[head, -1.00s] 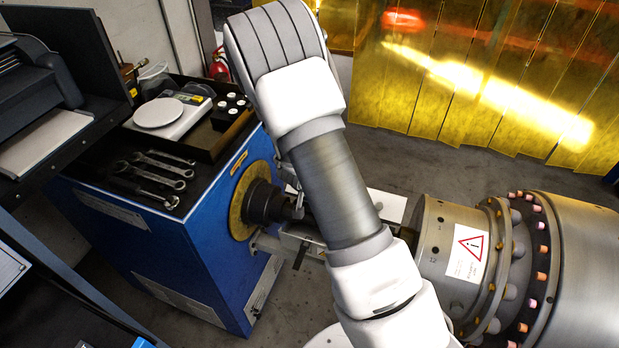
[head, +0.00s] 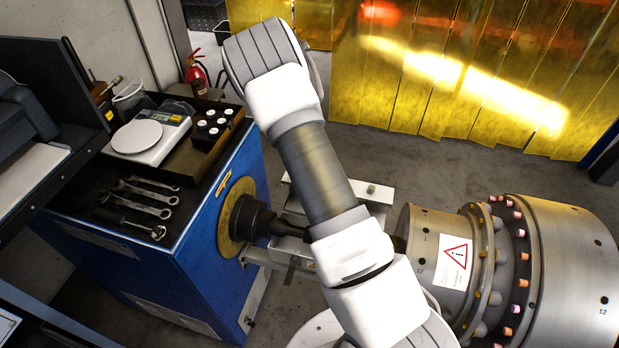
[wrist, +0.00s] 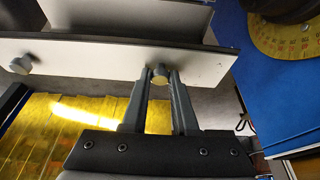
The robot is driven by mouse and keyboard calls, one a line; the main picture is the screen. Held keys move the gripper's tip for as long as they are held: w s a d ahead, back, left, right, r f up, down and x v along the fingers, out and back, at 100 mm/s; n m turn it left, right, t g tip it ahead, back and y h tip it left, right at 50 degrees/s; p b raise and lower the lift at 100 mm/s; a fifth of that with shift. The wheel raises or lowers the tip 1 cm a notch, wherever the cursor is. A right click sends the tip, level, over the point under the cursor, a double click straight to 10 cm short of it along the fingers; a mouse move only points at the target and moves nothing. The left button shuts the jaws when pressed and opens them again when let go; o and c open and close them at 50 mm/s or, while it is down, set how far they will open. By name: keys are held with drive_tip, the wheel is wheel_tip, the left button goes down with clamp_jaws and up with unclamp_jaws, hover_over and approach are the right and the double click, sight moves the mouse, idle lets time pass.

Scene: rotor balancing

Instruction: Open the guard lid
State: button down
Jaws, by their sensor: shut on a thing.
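The guard lid (wrist: 95,58) shows in the wrist view as a long pale plate with two round knobs. My gripper (wrist: 159,80) is shut on the right-hand knob (wrist: 158,70), with a finger on each side of it. The other knob (wrist: 20,65) is free at the left end. In the head view, a pale plate with a knob, which looks like the lid (head: 381,194), shows on both sides of my arm above the shaft. My arm hides its middle and my gripper there. I cannot tell how far the lid is tilted.
The blue machine (head: 232,170) stands left, with wrenches (head: 140,200), a scale (head: 150,137) and a tray of weights (head: 212,125) on top. The large steel rotor (head: 565,260) is close at right. A yellow curtain (head: 470,85) hangs behind open floor.

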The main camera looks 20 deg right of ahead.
drive_tip(key=shift+w+d+f+b, duration=0.1)
drive_tip(key=shift+w+d+b, duration=0.05)
drive_tip(key=shift+w+d, duration=0.4)
drive_tip(key=shift+w+d+f+b, duration=0.15)
drive_tip(key=shift+w+d, duration=0.2)
drive_tip(key=shift+w, duration=0.35)
drive_tip(key=c, duration=0.7)
unclamp_jaws()
drive_tip(key=shift+s, duration=0.1)
drive_tip(key=v, duration=1.7)
drive_tip(key=shift+s+r, duration=0.1)
drive_tip(key=shift+r, duration=0.05)
